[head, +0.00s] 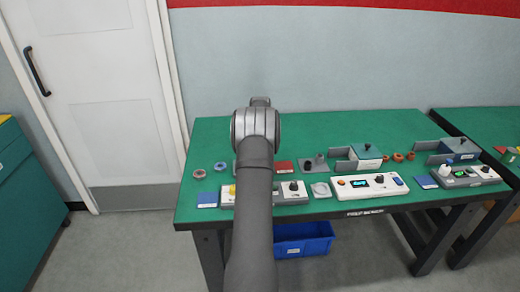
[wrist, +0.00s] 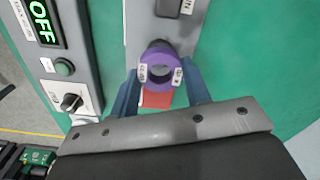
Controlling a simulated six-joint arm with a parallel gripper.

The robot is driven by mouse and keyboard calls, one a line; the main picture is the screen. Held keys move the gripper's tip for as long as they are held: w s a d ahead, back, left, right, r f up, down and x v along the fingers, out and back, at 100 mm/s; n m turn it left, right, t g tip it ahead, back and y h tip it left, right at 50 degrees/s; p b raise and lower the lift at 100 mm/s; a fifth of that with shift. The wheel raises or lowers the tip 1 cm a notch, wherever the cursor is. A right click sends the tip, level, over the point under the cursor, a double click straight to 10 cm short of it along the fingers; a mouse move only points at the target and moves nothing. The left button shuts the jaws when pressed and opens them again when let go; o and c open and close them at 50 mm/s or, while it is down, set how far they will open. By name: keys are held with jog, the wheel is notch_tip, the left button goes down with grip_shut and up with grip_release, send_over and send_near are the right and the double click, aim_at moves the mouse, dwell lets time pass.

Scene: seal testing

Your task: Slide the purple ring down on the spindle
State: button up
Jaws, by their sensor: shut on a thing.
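The purple ring (wrist: 160,87) is between the two blue fingers of my gripper (wrist: 161,71) in the wrist view, with small white labels on its left and right sides. My gripper is shut on it. A dark rounded part (wrist: 158,43) shows just beyond the ring, over a grey plate; it may be the spindle. I cannot tell whether the ring is around it or only in front of it. In the head view my arm hides the ring and the fingers.
A grey panel with a lit OFF display (wrist: 44,24), a green button (wrist: 64,67) and a black knob (wrist: 71,102) stands left of the ring. A red patch (wrist: 157,100) lies below it. Several devices and loose rings line the green table (head: 300,132); its back is clear.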

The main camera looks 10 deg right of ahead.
jog(key=shift+f, duration=0.1)
dwell(0.5)
jog(key=shift+f, duration=0.5)
jog(key=shift+f, duration=0.65)
dwell(0.9)
jog(key=o, duration=1.2)
notch_tip(320, 180, up, 9)
